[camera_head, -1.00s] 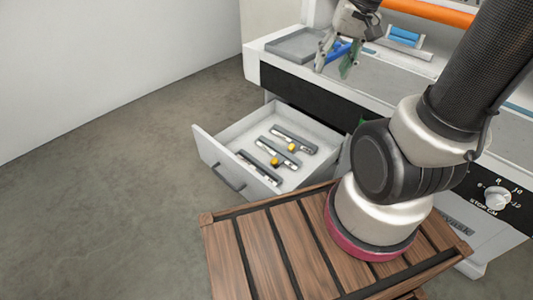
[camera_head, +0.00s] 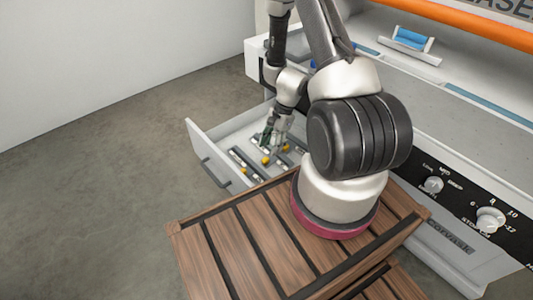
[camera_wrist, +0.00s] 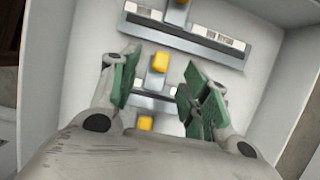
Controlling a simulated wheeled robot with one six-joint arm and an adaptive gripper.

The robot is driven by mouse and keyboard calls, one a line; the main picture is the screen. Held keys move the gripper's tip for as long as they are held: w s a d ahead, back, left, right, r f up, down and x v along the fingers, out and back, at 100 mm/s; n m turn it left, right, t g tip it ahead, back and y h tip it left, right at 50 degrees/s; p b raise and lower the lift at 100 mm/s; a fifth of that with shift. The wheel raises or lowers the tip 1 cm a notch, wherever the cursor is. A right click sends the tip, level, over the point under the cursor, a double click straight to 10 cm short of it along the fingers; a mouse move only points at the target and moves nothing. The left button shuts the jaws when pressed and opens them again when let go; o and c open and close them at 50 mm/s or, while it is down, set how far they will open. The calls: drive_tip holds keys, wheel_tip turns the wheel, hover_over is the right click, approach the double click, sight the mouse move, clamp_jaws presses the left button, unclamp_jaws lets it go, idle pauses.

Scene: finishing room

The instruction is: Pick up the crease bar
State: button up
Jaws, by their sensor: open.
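Three grey bars with yellow knobs lie side by side in the open white drawer (camera_head: 207,153); I cannot tell which is the crease bar. In the wrist view, one long bar (camera_wrist: 185,42) with white segments lies beyond my fingertips. A middle bar (camera_wrist: 155,103) with a yellow knob (camera_wrist: 160,62) shows between the fingers, partly hidden by them. A third knob (camera_wrist: 165,124) shows nearer the palm, its bar mostly hidden. My gripper (camera_wrist: 160,85) is open and empty, pointing down into the drawer. It also shows in the head view (camera_head: 272,138). Contact with the middle bar is unclear.
The drawer walls (camera_wrist: 288,75) stand close around my gripper. A white machine with an orange bar (camera_head: 460,22) and dials (camera_head: 487,219) stands at the right. A slatted wooden surface (camera_head: 240,235) is in front. The floor at left is clear.

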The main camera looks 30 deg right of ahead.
sight(267, 157)
drive_tip(key=x, duration=0.4)
drive_tip(key=d+x, duration=0.1)
drive_tip(key=x, duration=0.2)
drive_tip(key=shift+w+f, duration=0.25)
drive_tip(key=shift+w, duration=0.05)
clamp_jaws()
drive_tip(key=shift+r, duration=0.15)
